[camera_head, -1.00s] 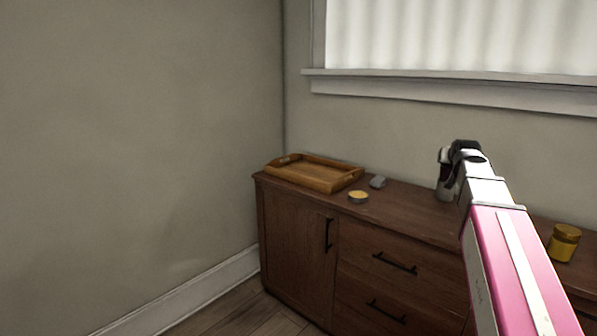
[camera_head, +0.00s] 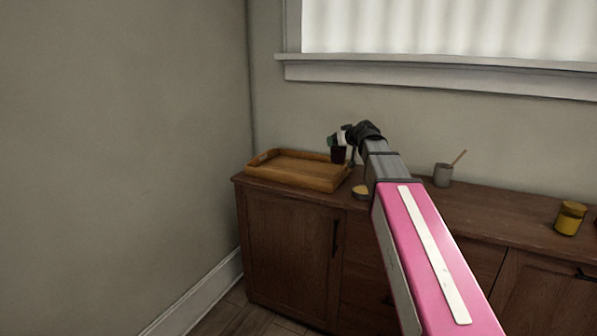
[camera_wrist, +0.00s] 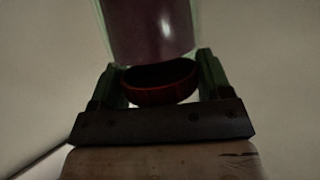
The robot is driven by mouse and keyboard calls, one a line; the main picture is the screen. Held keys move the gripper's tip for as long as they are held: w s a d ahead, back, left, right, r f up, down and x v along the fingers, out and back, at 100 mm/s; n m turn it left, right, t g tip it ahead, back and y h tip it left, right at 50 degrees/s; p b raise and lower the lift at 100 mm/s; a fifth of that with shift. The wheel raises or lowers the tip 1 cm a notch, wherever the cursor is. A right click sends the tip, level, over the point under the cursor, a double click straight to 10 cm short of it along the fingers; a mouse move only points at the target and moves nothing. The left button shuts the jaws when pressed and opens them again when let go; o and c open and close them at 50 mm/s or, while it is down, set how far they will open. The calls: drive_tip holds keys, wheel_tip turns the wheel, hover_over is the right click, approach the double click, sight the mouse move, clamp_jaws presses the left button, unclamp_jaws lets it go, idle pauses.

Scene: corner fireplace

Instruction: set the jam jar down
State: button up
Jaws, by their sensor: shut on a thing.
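My gripper (camera_head: 341,138) is shut on the jam jar (camera_head: 339,155), which shows as a small dark shape below the fingers in the head view. The jar is near the right end of the wooden tray (camera_head: 262,178); I cannot tell whether it is over the tray or behind it, or whether it touches anything. In the wrist view the jar (camera_wrist: 150,28) shows dark purple contents behind glass, with a dark red lid (camera_wrist: 160,92) between the green fingers of my gripper (camera_wrist: 160,75). The far end of the jar is cut off there.
The tray's visible floor is empty. A yellow-topped tin (camera_head: 361,191) sits right of the tray, partly behind my arm. A grey cup (camera_head: 443,175) with a stick and a yellow jar (camera_head: 569,218) stand farther right on the wooden cabinet (camera_head: 500,215). Bare top lies between them.

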drive_tip(key=a+r+n+g+y, duration=0.2)
drive_tip(key=a+n+g+y, duration=0.35)
drive_tip(key=a, duration=0.45)
drive_tip(key=shift+n+t+h, duration=0.25)
drive_tip(key=shift+w+d+f, duration=0.85)
drive_tip(key=shift+w+f, duration=0.7)
drive_tip(key=shift+f, duration=0.35)
drive_tip(key=shift+w+d+f, duration=0.9)
drive_tip(key=shift+w+f, duration=0.7)
drive_tip(key=shift+f, duration=0.25)
drive_tip(key=shift+w+d+f, duration=0.85)
drive_tip(key=shift+w+f, duration=0.7)
drive_tip(key=shift+f, duration=0.35)
drive_tip(key=o, duration=1.5)
drive_tip(key=shift+f, duration=0.1)
drive_tip(key=v, duration=1.2)
